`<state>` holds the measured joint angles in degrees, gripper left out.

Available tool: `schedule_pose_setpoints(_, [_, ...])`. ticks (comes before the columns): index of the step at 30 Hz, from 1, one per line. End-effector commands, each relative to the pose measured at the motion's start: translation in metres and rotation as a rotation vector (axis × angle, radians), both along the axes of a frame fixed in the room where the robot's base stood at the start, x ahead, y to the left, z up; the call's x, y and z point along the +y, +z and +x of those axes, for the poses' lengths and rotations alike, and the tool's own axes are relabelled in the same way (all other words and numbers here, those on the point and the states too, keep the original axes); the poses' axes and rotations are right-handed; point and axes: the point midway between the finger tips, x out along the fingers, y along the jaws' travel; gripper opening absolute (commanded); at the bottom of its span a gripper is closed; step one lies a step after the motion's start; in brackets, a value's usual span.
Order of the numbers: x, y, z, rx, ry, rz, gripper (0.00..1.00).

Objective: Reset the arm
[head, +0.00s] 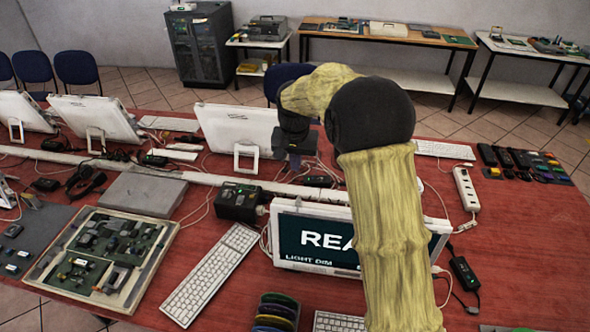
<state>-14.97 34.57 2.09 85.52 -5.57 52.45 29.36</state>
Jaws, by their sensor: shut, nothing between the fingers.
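My arm, in a yellowish sleeve with a dark elbow, rises from the bottom right of the head view and bends back to the left. My gripper (294,163) hangs at its end, small and dark, pointing down over the red table (530,230). It is shut, with nothing seen in it. It is in front of the right edge of a white monitor (235,125) seen from behind. My arm hides part of a lit screen (310,240) that shows "REA" and "LIGHT DIM".
A circuit board in a frame (105,258), a white keyboard (210,275), a black box (238,202) and a power strip (466,188) lie on the table among loose cables. Colored parts (525,162) lie at the right. The red table's right front area is mostly bare.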

Motion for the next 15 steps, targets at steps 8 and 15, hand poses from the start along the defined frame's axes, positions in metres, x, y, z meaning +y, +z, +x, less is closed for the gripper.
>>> schedule_pose_setpoints(8, [-0.0017, 0.0, 0.0005, 0.0, -0.002, 0.0, 0.0])
schedule_pose_setpoints(15, [-0.0087, 0.0008, -0.0074, -0.003, 0.007, 0.0, 0.0])
